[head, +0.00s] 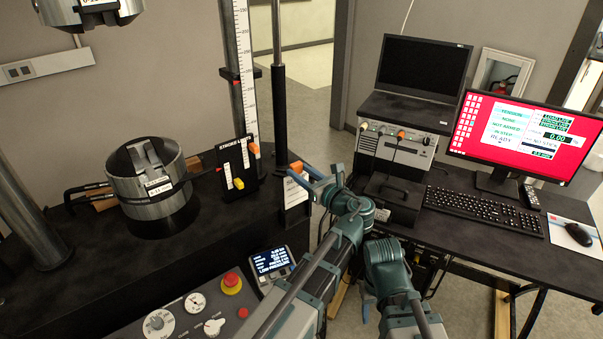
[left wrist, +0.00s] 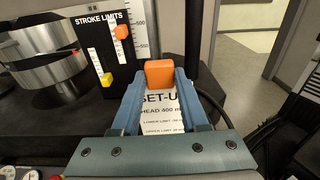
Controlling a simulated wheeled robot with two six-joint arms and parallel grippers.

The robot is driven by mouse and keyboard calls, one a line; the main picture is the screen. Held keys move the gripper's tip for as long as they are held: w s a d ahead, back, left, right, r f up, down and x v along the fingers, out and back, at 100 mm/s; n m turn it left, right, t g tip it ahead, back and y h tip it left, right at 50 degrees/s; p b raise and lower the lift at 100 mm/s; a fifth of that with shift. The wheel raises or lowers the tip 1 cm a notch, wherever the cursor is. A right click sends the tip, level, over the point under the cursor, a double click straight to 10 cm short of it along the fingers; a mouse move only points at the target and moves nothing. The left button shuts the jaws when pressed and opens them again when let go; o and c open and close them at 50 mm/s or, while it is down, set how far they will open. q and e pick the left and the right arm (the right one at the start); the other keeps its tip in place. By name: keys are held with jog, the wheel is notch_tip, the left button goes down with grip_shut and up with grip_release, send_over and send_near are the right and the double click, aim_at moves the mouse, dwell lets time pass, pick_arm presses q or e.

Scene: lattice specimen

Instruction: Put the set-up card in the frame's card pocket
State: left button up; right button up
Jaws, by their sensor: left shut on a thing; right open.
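The set-up card (head: 293,191) is white with dark print and an orange tab (left wrist: 160,73) on top. In the left wrist view the card (left wrist: 160,110) hangs between the fingers, its lower part hidden by my gripper. My left gripper (head: 308,176) is shut on the tab, at the right end of the black machine table. The card is close against dark parts of the frame there. I cannot make out the card pocket or tell whether the card is inside it.
A black STROKE LIMITS board (head: 237,172) with orange and yellow sliders stands just left of the card. A steel cylinder (head: 150,180) sits further left. A control panel with a red button (head: 231,283) is in front. A desk with a keyboard (head: 482,213) is right.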

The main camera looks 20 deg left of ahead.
aim_at(297, 189)
pick_arm(q)
grip_shut()
dwell(0.4)
jog(key=shift+f+b, duration=1.5)
jog(key=shift+b, duration=0.05)
dwell(0.3)
jog(key=shift+f+b, duration=0.7)
jog(key=shift+f, duration=0.05)
jog(key=shift+f+b, duration=0.4)
jog(key=shift+f+b, duration=1)
